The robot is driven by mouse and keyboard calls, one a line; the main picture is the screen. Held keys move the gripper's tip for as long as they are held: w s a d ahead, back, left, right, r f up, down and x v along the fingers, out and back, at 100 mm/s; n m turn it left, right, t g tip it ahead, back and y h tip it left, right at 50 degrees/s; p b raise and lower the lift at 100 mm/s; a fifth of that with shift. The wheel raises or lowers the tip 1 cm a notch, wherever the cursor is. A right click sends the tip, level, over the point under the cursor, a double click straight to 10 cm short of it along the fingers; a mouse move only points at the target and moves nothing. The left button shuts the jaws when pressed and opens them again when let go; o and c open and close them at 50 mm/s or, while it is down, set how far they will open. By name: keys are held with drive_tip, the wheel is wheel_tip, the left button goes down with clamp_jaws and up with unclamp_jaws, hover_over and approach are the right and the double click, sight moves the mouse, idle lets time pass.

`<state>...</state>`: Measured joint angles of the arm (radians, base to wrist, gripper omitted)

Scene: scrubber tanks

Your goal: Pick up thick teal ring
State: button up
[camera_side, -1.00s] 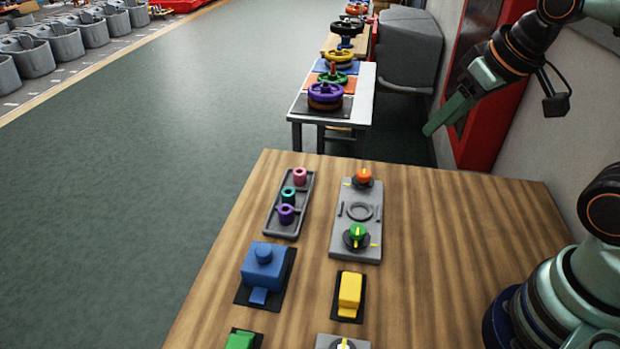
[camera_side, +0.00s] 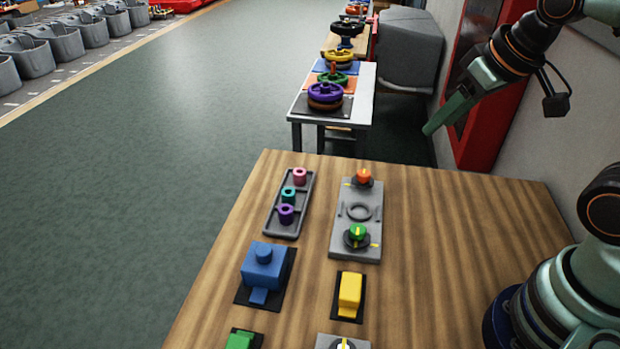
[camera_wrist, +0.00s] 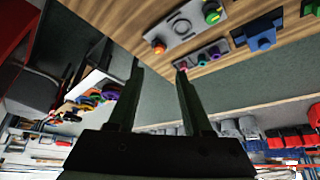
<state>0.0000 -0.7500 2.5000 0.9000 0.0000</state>
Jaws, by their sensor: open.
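The thick teal ring (camera_side: 288,194) sits in the middle of a grey tray (camera_side: 272,229) on the wooden table, between a pink ring (camera_side: 300,176) and a purple ring (camera_side: 285,214). My gripper (camera_side: 445,117) is above and to the right of the table's far edge, well apart from the rings. In the wrist view my gripper (camera_wrist: 158,75) is open and empty, with its two fingers apart. The small rings and their tray show near the right fingertip in that view, with the teal ring (camera_wrist: 202,57) among them.
A grey panel (camera_side: 371,247) with an orange knob (camera_side: 364,176) and a green knob (camera_side: 357,232) stands right of the tray. A blue block (camera_side: 264,270) and a yellow block (camera_side: 350,290) sit nearer. The table's right side (camera_side: 450,250) is clear.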

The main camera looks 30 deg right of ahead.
drive_tip(key=o, duration=0.4)
drive_tip(key=shift+c, duration=0.2)
drive_tip(key=n+g, duration=0.6)
drive_tip(key=n, duration=1.7)
hover_over(288, 192)
wheel_tip(288, 192, down, 12)
wheel_tip(288, 192, down, 11)
drive_tip(key=shift+f, duration=0.15)
